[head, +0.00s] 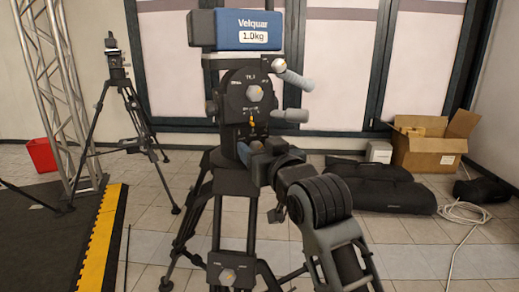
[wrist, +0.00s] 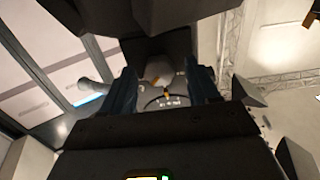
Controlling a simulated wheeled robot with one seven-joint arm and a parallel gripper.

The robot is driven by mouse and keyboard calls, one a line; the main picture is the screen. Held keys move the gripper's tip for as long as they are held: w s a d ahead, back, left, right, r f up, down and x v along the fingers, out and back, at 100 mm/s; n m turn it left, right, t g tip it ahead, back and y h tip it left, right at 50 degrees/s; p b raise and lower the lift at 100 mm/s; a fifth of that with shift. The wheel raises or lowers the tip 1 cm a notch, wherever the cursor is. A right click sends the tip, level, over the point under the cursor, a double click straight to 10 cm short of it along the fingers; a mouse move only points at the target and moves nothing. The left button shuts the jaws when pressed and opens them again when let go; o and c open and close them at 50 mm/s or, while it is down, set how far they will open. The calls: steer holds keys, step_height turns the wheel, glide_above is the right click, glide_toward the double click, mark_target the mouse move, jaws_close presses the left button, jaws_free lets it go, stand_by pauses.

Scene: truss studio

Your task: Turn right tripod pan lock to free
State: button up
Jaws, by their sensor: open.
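The right tripod (head: 232,205) stands in the middle of the head view, upright, with a dark head. A grey knob with small lettering (head: 255,93) is on the upper face of the head. Below it a second scale shows an orange mark (head: 252,121); the pan lock knob there is mostly hidden by my gripper. In the wrist view, the pale pan lock knob (wrist: 159,72) sits between my fingers, its orange mark towards the lettered scale. The lettering is too small to read. My gripper (head: 256,148) is open around the knob; contact cannot be told.
A smaller tripod (head: 117,80) stands back left beside a truss. A cardboard box (head: 428,145) and black bag (head: 375,185) lie right.

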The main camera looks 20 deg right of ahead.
steer(key=shift+c, duration=0.3)
steer(key=c, duration=1)
steer(key=shift+n, duration=0.4)
steer(key=n+p, duration=0.2)
steer(key=n, duration=0.1)
steer(key=shift+a+r+n, duration=0.1)
steer(key=shift+n, duration=0.3)
steer(key=n+p, duration=0.2)
steer(key=n, duration=0.4)
steer(key=n+p, duration=0.1)
steer(key=n, duration=0.2)
steer(key=shift+a+f, duration=0.1)
steer(key=shift+f, duration=0.1)
steer(key=n, duration=0.4)
steer(key=shift+a+f+p, duration=0.1)
steer(key=shift+f+p, duration=0.05)
steer(key=shift+p, duration=0.15)
steer(key=shift+n, duration=0.3)
